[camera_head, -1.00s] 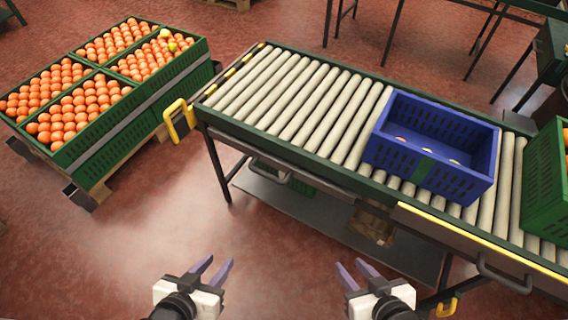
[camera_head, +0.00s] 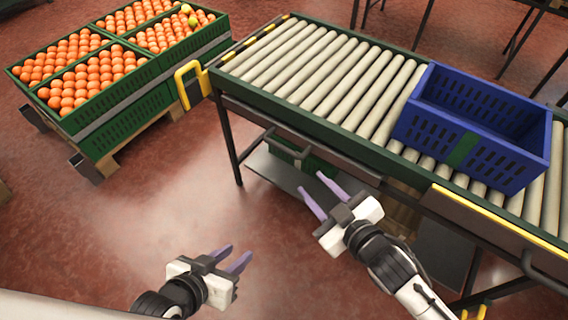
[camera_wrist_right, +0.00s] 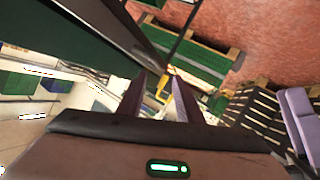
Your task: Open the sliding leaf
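Two dark panels with bar handles run along the front of the roller conveyor; I cannot tell which is the sliding leaf. The left panel (camera_head: 330,150) has a grey handle (camera_head: 291,151). The right panel (camera_head: 490,222) has a yellow top edge and a dark handle (camera_head: 540,268). My right gripper (camera_head: 313,184) is open and empty, below and slightly right of the left handle in the head view, apart from it. In the right wrist view its fingers (camera_wrist_right: 160,92) are spread, with a dark beam at upper left. My left gripper (camera_head: 236,256) is open and empty over the floor.
A blue crate (camera_head: 520,165) stands on the rollers (camera_head: 330,70). A yellow bracket (camera_head: 181,88) juts from the conveyor's left end. Green crates of oranges (camera_head: 110,125) stand at upper left. The red floor (camera_head: 190,190) between is clear.

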